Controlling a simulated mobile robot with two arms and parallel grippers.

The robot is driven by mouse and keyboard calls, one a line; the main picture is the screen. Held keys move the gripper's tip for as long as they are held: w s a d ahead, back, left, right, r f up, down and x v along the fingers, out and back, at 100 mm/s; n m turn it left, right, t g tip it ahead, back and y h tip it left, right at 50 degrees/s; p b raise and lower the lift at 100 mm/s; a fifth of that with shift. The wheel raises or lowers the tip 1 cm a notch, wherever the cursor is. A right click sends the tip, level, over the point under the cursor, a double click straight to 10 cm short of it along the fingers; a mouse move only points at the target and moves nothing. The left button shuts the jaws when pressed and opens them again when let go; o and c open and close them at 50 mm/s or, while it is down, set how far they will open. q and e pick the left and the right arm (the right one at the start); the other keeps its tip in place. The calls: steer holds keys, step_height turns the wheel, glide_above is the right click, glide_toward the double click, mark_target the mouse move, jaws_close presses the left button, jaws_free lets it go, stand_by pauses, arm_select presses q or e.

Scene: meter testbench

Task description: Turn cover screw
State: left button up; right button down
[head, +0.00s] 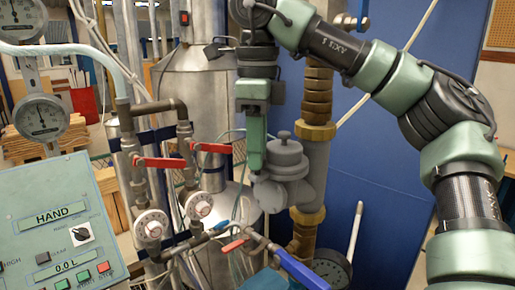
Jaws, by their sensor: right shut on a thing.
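A grey water meter body (312,165) with a small round knob on top is fixed to a vertical brass pipe in the middle. A round grey flange (269,194) shows at its lower left. My right gripper (256,172) points down at the meter's left side, just above that flange. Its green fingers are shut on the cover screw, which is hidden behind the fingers. How far the screw is turned cannot be seen. My left gripper is not in view.
Red-handled valves (165,162) and small dial meters (151,225) stand close on the left. A green control panel (58,230) fills the lower left. Blue-handled (302,273) and red-handled valves lie below. A blue wall panel (375,150) is behind my right arm.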

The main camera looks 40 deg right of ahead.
stand_by(0.3)
steer(key=c, duration=1)
jaws_free()
steer(key=shift+c, duration=0.2)
steer(key=shift+a, duration=0.15)
